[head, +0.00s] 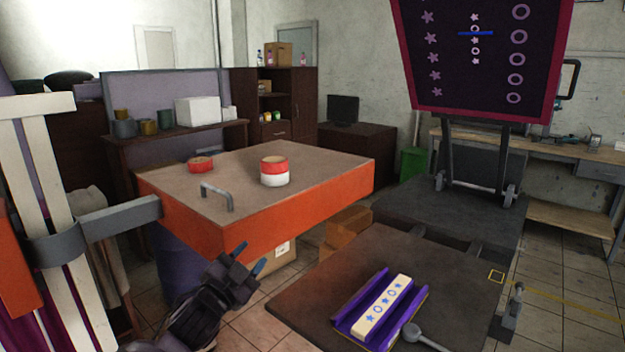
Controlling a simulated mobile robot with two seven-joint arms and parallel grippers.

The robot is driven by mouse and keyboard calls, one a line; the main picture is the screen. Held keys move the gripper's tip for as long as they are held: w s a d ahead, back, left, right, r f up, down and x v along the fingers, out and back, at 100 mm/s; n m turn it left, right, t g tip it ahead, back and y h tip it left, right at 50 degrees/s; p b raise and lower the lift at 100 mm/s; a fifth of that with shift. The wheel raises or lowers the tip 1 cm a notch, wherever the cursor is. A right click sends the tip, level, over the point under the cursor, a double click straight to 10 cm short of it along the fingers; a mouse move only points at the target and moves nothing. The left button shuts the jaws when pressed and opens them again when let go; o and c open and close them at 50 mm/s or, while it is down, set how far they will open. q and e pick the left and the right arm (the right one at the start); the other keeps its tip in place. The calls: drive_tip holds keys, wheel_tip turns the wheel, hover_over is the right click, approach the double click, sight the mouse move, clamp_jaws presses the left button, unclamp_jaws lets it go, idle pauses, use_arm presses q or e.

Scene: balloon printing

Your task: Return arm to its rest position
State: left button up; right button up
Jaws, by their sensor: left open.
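My left gripper (250,259) comes in from the bottom left, with its two blue-tipped fingers apart and nothing between them. It is in front of the orange-sided table (300,215) and left of the dark lower platform (345,268). On that platform a cream block (388,304) with blue stars and rings lies in a purple holder (350,322). The gripper is clear of the block and holder. My right gripper is not in view.
A red and white round container (274,171), a red-topped one (200,164) and a grey handle (217,196) are on the orange-sided table. A grey lever (412,332) is beside the holder. A dark board (480,55) with stars and rings stands behind. Cardboard boxes (345,228) are between the tables.

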use_arm(q)
drive_tip(key=s+a+f+n+g+y, duration=0.2)
drive_tip(key=s+a+f+n+y, duration=0.1)
drive_tip(key=s+f, duration=0.7)
drive_tip(key=s+a+f+n+g+y, duration=0.2)
drive_tip(key=s+a+f+n, duration=0.3)
drive_tip(key=s+f, duration=0.6)
drive_tip(key=s+a+f+n+g+y, duration=0.3)
drive_tip(key=s+a+f, duration=0.3)
drive_tip(key=s+f, duration=0.4)
drive_tip(key=s+n, duration=0.1)
drive_tip(key=s, duration=0.4)
drive_tip(key=shift+a+f+y, duration=0.3)
drive_tip(key=shift+a+f, duration=0.05)
drive_tip(key=shift+f, duration=0.05)
drive_tip(key=shift+w, duration=0.1)
